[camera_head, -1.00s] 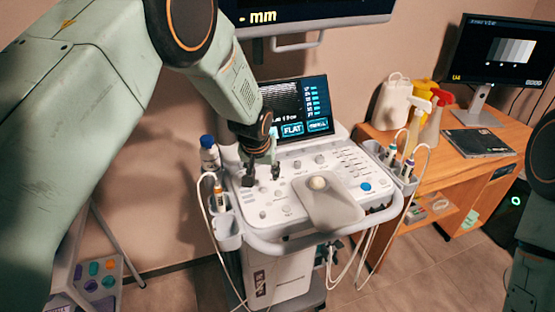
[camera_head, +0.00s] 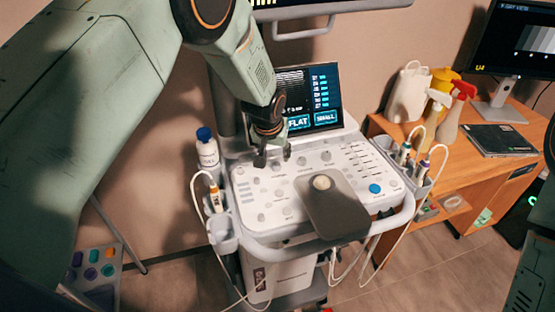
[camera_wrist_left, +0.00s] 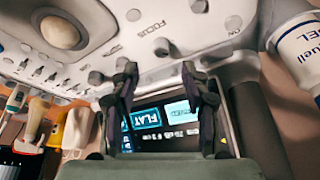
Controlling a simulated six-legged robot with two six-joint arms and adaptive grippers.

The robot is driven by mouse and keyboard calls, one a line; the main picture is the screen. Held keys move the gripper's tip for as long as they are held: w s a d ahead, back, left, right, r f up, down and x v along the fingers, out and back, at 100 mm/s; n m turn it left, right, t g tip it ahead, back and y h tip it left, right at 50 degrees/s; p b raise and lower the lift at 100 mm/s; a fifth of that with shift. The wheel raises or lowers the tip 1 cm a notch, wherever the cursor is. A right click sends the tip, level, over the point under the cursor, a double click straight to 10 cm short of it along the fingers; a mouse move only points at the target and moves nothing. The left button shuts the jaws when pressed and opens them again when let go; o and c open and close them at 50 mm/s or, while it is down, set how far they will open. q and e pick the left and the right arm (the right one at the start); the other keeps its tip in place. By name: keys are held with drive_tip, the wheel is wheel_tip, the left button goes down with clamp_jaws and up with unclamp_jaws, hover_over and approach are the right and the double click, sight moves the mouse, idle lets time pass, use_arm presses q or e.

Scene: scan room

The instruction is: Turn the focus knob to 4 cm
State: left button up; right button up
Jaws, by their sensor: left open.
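The ultrasound console (camera_head: 372,172) has a pale control panel with several small grey knobs. In the left wrist view the word FOCUS is printed beside a grey knob (camera_wrist_left: 161,46), apparently the focus knob. My right gripper is out of view.
The console screen (camera_head: 325,98) reads FLAT and SMALL behind the gripper. A grey trackball pad (camera_head: 338,215) sits at the front of the panel. A white bottle (camera_head: 207,152) stands at the left. Corded probes (camera_head: 217,200) hang at both sides. A wooden desk (camera_head: 480,172) is at right.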

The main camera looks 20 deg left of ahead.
sight(276, 164)
use_arm(q)
drive_tip(key=x, duration=0.6)
drive_tip(key=shift+w+a+f, duration=0.15)
drive_tip(key=shift+a+f, duration=0.05)
drive_tip(key=shift+a, duration=0.05)
drive_tip(key=shift+s+d+r, duration=0.2)
drive_tip(key=shift+s+d, duration=0.05)
drive_tip(key=shift+s, duration=0.05)
drive_tip(key=shift+w+a+f, duration=0.2)
drive_tip(key=shift+w+f, duration=0.1)
drive_tip(key=shift+w, duration=0.1)
drive_tip(key=c, duration=0.4)
drive_tip(key=shift+s+d+r, duration=0.15)
drive_tip(key=shift+r, duration=0.05)
drive_tip(key=c, duration=0.5)
clamp_jaws()
